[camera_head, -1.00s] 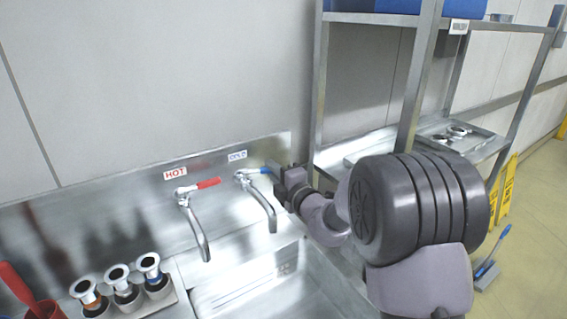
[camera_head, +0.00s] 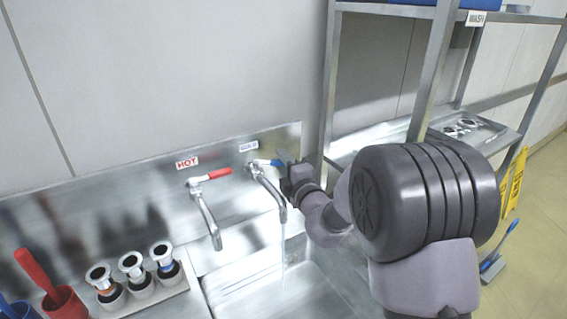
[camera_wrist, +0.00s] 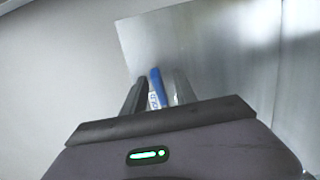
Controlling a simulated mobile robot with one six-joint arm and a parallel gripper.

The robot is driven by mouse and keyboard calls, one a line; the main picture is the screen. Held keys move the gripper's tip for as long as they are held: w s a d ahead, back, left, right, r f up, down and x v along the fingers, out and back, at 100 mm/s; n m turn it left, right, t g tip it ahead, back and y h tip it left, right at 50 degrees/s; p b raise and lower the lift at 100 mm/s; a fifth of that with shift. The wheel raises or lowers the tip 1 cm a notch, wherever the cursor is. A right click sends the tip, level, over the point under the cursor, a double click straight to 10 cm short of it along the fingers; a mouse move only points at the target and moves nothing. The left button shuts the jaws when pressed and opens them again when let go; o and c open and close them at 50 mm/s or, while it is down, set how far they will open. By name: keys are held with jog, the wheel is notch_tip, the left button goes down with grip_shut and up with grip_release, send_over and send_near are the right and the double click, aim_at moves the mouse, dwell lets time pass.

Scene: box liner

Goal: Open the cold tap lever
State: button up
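The cold tap (camera_head: 268,186) stands on the sink's back panel, under a white label, with its blue lever (camera_head: 264,162) pointing right. A thin pale stream, looking like water, falls from its spout (camera_head: 283,245). My gripper (camera_head: 284,164) is at the lever's outer end and hides its tip. In the wrist view the blue lever (camera_wrist: 157,88) lies between my two fingers (camera_wrist: 158,92), closer to the right one. A gap shows at its left, so the fingers look open around it. Contact with the right finger cannot be told.
The hot tap (camera_head: 208,208) with a red lever (camera_head: 219,174) is to the left. A steel rack (camera_head: 328,90) stands close at the right of my gripper. Several metal-topped pieces sit in a holder (camera_head: 142,297) at lower left, beside a red cup (camera_head: 62,303).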

jog(key=b+v, duration=0.2)
jog(key=v, duration=1.5)
jog(key=shift+s+b, duration=0.2)
jog(key=shift+b, duration=0.2)
jog(key=shift+r, duration=0.1)
